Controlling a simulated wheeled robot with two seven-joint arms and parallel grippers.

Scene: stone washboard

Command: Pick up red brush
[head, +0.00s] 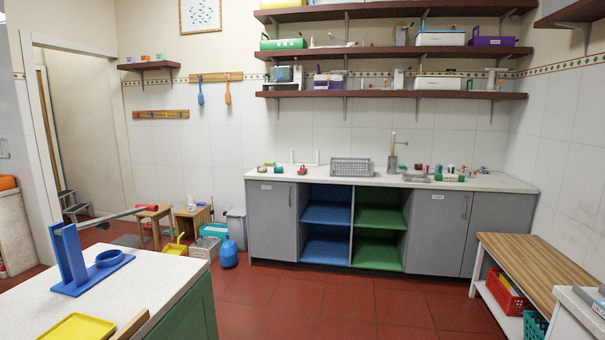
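I cannot single out the red brush with certainty. A small red object (302,170) stands on the far counter, left of the grey basket, and is too small to tell if it is a brush. A blue brush-like tool (200,94) and an orange one (227,93) hang from a wall rack. Neither of my grippers is in view.
The far counter (465,185) carries a grey basket (351,167) and several small items. A wooden bench (535,258) is at right. The red floor between is clear.

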